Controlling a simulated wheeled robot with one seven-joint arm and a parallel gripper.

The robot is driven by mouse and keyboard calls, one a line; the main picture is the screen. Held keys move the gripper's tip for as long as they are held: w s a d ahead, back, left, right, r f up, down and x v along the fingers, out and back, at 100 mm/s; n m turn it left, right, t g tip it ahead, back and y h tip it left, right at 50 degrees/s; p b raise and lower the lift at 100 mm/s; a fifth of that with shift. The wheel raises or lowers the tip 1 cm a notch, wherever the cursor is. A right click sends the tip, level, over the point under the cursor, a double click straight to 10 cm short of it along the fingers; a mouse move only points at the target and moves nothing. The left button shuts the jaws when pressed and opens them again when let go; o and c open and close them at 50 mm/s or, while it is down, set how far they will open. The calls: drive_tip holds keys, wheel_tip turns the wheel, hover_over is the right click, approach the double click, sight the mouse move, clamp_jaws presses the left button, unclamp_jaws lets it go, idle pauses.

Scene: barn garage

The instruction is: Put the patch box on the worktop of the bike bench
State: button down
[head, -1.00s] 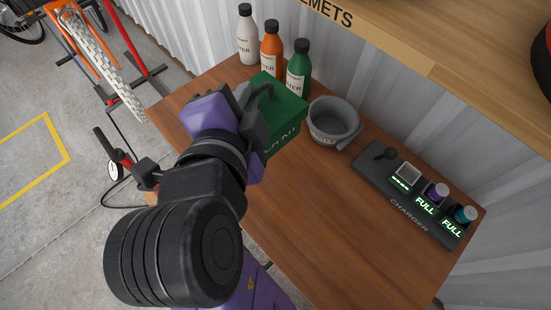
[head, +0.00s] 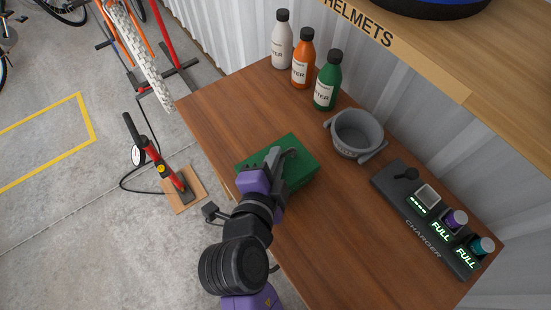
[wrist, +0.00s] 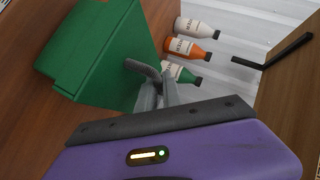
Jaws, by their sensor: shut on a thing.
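The patch box is a green box (head: 307,171) with a dark handle on top. It is in my gripper (head: 282,160), over the front part of the brown wooden worktop (head: 325,235), near its front-left edge. In the wrist view the box (wrist: 100,50) fills the upper left, and my gripper (wrist: 150,85) is shut on its handle. My arm and gripper hide the near side of the box. I cannot tell whether its underside touches the wood.
White, orange and green bottles (head: 302,60) stand at the back of the worktop. A grey pot (head: 356,133) and a charger (head: 425,215) stand to the right. A shelf (head: 440,65) overhangs the back right. A red pump (head: 160,160) stands on the floor at left.

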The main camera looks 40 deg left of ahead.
drive_tip(key=shift+f, duration=0.5)
drive_tip(key=shift+f, duration=0.2)
drive_tip(key=c, duration=1.5)
unclamp_jaws()
drive_tip(key=shift+r, duration=0.1)
drive_tip(key=b+v, duration=0.2)
drive_tip(key=v, duration=1)
drive_tip(key=shift+r, duration=0.2)
